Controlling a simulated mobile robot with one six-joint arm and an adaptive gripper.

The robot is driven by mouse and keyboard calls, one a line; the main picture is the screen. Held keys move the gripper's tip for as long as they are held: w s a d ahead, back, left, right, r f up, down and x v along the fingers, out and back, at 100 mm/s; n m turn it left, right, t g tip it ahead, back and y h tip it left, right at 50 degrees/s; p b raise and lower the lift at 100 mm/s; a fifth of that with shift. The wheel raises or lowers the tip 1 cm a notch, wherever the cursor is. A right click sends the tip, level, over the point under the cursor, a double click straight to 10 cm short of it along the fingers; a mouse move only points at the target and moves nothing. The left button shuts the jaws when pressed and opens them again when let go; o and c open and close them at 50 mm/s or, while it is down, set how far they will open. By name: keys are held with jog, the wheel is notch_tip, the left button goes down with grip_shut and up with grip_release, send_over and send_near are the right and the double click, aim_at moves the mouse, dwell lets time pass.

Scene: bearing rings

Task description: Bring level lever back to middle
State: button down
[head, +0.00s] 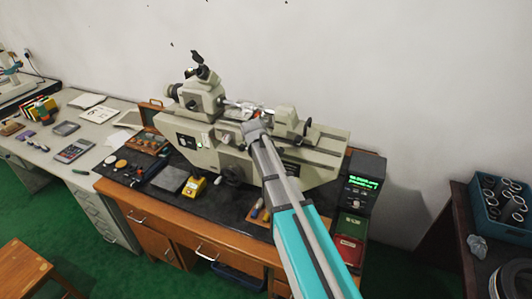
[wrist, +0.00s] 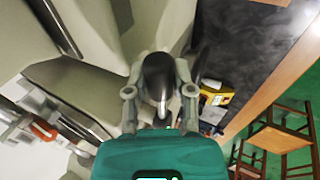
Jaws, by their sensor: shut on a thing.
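The level lever shows in the wrist view as a dark rounded knob (wrist: 158,72) on a thin pale shank. My gripper (wrist: 159,66) is shut on this knob, one finger on each side. The lever's base is hidden under my gripper body. In the head view my arm reaches over the cream measuring machine (head: 318,178), and its grey end covers the gripper and the lever there. I cannot tell the lever's angle against its middle position.
A yellow box (head: 194,187) sits on the dark bench top (head: 225,206) in front of the machine. A display unit (head: 363,185) with green digits stands right of it. A blue crate of rings (head: 486,212) is at the far right. A wooden stool (head: 22,270) stands at lower left.

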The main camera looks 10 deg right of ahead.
jog(key=shift+s+d+f, duration=0.1)
jog(key=shift+s+d, duration=0.05)
jog(key=c, duration=0.7)
grip_release()
jog(key=shift+c, duration=0.2)
jog(key=o, duration=0.3)
